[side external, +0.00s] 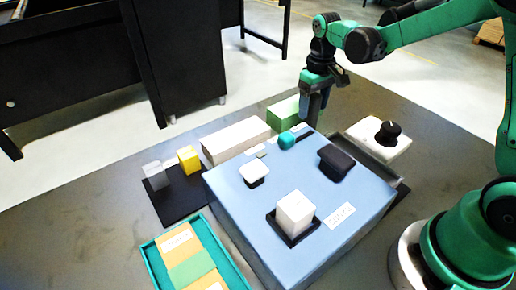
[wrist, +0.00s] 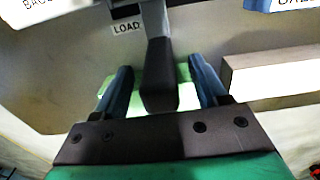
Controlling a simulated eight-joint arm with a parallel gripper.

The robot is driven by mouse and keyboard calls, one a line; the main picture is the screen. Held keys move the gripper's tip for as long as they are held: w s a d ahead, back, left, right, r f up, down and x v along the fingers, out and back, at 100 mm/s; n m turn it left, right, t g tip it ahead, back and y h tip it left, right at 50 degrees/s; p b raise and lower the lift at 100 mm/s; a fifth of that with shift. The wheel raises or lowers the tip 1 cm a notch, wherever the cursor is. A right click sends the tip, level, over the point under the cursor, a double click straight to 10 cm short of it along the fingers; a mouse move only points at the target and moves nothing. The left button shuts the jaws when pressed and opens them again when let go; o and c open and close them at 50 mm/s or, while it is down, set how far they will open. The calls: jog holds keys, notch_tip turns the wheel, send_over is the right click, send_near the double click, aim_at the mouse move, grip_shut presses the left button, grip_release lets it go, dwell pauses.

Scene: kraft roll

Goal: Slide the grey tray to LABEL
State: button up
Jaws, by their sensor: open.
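My gripper (side external: 317,112) points down at the far edge of the blue platform, beside a green block (side external: 283,110). In the wrist view its two blue fingers stand apart, with a dark bar (wrist: 160,75) between them; I cannot tell what the bar belongs to. A pale green surface (wrist: 187,97) shows below the fingers. A label reading LOAD (wrist: 126,27) lies beyond them. I cannot clearly pick out the grey tray. A dark shallow tray (side external: 279,227) holds a white block (side external: 295,210) on the platform, near a white label (side external: 340,215) too small to read surely.
The blue platform (side external: 235,205) also bears a dark block (side external: 336,160), a white-topped piece (side external: 254,174) and a teal piece (side external: 286,140). A white box with a black knob (side external: 388,132) stands right. A teal tray (side external: 152,262), yellow block (side external: 188,158) and long white block (side external: 235,140) lie left.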

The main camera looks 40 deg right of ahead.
grip_shut()
dwell(1.3)
